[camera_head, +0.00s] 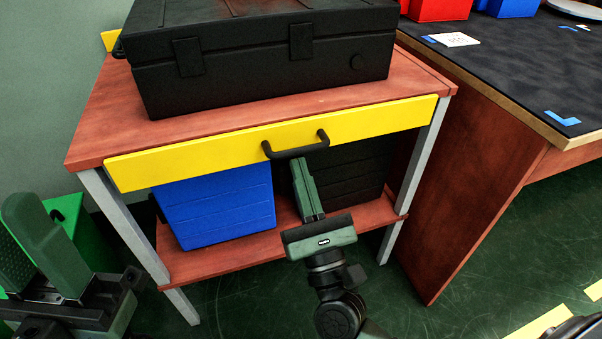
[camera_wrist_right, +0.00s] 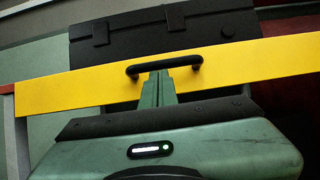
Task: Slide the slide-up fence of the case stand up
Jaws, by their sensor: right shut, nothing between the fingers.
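The case stand (camera_head: 415,80) is a reddish-brown wooden table with grey metal legs. Its slide-up fence (camera_head: 200,155) is a yellow board along the front, its top edge about level with the tabletop. A black bar handle (camera_head: 295,151) sits mid-fence; it also shows in the right wrist view (camera_wrist_right: 165,64). My right gripper (camera_head: 300,162) is shut and empty, its fingertips just below the handle bar, pointing up. I cannot tell whether they touch it. My left gripper (camera_head: 30,225) is at the far left, away from the fence, its fingers apart.
A black case (camera_head: 260,65) lies on the stand's top. A blue bin (camera_head: 215,205) and a dark bin (camera_head: 350,175) stand on the lower shelf. A dark-topped workbench (camera_head: 520,75) is close on the right. A green bin (camera_head: 75,220) stands behind my left gripper.

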